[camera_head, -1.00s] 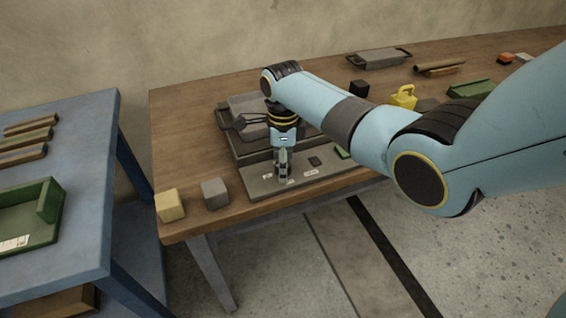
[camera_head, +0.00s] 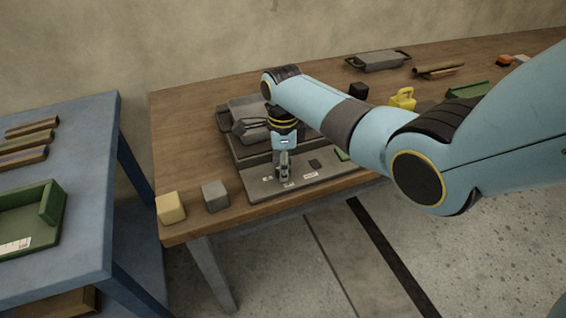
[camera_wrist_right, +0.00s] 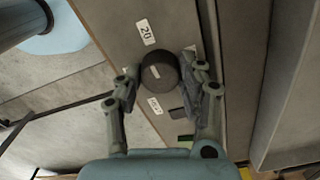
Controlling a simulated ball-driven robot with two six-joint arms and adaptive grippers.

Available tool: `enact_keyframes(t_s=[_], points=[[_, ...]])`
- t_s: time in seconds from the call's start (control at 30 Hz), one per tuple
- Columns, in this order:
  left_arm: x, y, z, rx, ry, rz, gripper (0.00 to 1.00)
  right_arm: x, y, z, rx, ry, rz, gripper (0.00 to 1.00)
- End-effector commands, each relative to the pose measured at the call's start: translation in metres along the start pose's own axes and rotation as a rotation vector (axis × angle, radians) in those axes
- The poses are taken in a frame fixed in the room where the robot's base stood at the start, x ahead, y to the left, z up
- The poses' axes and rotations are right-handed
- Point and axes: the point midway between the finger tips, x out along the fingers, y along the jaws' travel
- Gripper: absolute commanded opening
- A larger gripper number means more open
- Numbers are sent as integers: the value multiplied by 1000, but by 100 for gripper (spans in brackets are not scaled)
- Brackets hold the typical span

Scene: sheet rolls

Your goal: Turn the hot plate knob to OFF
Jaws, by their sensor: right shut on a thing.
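The hot plate (camera_head: 255,187) is a grey, flat-fronted unit on the wooden table, with small white labels on its front panel. Its dark round knob (camera_wrist_right: 160,72) sits between the fingers of my right gripper (camera_wrist_right: 158,80) in the wrist view. One label beside the knob reads 20; another below it is too small to read. My right gripper, also in the head view (camera_head: 283,176), points down at the panel and is shut on the knob. In the head view the gripper hides the knob. My left gripper is not in view.
A yellow block (camera_head: 171,207) and a grey block (camera_head: 215,195) stand left of the hot plate near the table's front edge. A yellow weight-like object (camera_head: 403,97) and a black block (camera_head: 358,90) stand farther right. A blue bench (camera_head: 85,190) is at the left.

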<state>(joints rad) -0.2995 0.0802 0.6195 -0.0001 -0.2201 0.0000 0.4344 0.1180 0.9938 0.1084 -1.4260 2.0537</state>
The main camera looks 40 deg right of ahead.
Motion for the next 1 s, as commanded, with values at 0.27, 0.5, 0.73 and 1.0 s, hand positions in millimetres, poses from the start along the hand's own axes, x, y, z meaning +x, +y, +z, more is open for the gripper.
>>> enact_keyframes(t_s=[0.27, 0.5, 0.73, 1.0], points=[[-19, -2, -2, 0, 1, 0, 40, -3, 0, 0, -207, 0, 1, 7], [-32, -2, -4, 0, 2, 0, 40, -3, 0, 1, -436, 0, 0, 7], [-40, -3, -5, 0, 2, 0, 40, -2, 0, 0, -654, 0, 0, 7], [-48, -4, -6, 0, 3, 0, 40, -2, -1, 1, -910, 0, -1, 7]])
